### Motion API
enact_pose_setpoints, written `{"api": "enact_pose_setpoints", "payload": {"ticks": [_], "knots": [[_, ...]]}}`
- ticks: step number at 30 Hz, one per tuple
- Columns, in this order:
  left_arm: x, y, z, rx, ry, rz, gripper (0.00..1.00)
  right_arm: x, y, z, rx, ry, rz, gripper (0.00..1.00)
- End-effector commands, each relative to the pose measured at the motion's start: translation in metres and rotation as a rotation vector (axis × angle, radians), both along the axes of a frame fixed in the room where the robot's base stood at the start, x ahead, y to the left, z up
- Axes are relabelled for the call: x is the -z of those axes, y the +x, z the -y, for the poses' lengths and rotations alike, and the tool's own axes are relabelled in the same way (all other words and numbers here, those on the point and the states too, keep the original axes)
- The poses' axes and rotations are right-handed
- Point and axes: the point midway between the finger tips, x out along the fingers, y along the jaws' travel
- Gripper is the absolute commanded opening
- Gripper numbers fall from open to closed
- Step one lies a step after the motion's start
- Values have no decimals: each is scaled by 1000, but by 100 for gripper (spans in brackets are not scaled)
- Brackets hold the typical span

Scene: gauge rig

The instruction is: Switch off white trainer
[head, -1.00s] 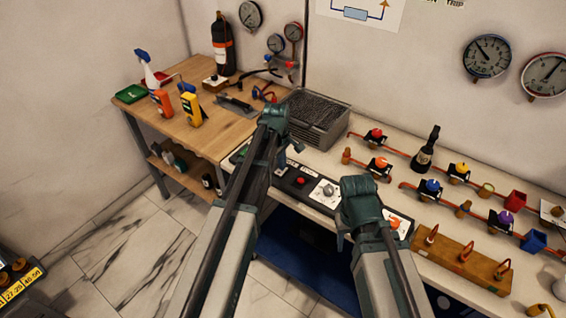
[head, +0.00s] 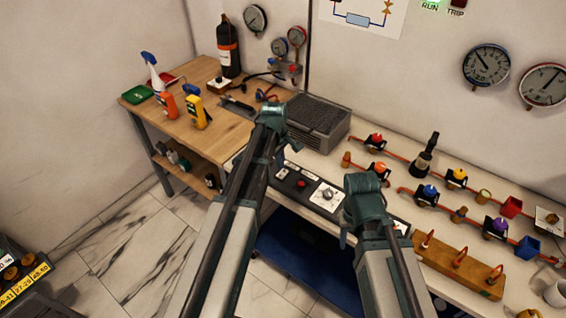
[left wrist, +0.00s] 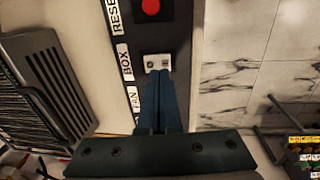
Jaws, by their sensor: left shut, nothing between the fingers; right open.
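A dark control panel (left wrist: 183,42) runs along the front of the pale bench. In the left wrist view it carries a red button (left wrist: 151,6) beside a RESET label and a small switch on a white plate (left wrist: 158,62) beside a BOX label. A FAN label (left wrist: 134,98) is partly hidden by my fingers. My left gripper (left wrist: 160,74) is shut and empty, its tips right at the lower edge of the switch plate; I cannot tell whether they touch. A dial on a white plate (head: 327,195) lies further right. My right gripper (head: 347,234) is open over the panel's right part, hiding some of it.
A dark grille box (head: 312,122) stands behind the panel. Copper pipes with coloured valves, a dark bottle (head: 425,157) and a wooden block with hooks (head: 455,268) fill the right of the bench. A green RUN lamp (head: 432,2) is lit on the wall. A wooden table (head: 190,88) stands left.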

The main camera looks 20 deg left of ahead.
Motion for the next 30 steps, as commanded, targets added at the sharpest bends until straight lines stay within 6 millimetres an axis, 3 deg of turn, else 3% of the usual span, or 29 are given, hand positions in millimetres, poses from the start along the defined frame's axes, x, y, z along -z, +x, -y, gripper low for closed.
{"api": "enact_pose_setpoints", "payload": {"ticks": [1,16,21,30], "knots": [[-16,-2,-2,0,0,0,0,-16,0,0,0,0,0,50],[-92,-10,-5,1,0,0,0,-92,0,0,-2,0,0,50],[-103,-12,-5,1,0,0,0,-103,0,0,-2,0,0,50],[-103,-12,-5,1,0,0,0,-103,0,0,-1,0,0,50]]}}
